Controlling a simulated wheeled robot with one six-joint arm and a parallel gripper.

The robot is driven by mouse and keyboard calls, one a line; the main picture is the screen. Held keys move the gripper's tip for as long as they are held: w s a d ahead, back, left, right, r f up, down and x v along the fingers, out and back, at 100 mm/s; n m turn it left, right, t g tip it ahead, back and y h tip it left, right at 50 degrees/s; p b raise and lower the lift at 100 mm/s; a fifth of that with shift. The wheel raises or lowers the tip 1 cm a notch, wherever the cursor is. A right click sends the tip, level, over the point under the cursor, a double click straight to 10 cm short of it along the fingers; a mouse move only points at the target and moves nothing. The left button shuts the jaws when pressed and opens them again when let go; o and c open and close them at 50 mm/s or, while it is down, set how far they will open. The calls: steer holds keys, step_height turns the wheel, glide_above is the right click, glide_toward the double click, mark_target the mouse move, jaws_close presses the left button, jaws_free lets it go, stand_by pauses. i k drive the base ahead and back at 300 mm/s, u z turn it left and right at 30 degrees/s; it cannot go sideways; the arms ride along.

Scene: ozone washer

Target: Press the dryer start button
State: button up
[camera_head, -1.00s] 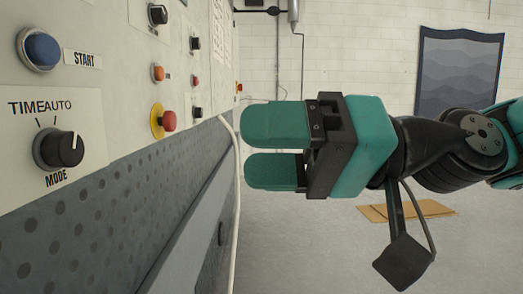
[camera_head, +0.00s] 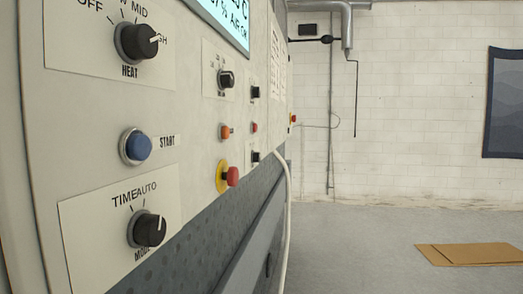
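The blue START button (camera_head: 137,146) sits in a silver ring on the pale control panel (camera_head: 190,60), left of the middle in the head view. The word START is printed just right of it. The HEAT knob (camera_head: 138,41) is above it and the MODE knob (camera_head: 147,230) is below it. My gripper is not in view, so its state and its distance from the button do not show.
A red emergency button (camera_head: 232,176) on a yellow ring, small orange and red buttons and several black knobs line the panel. A display (camera_head: 225,15) is above. A white cable (camera_head: 287,195) hangs at the panel's edge. Cardboard (camera_head: 470,254) lies on open floor at right.

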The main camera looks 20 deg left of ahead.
mark_target(139, 145)
steer(key=u, duration=1.5)
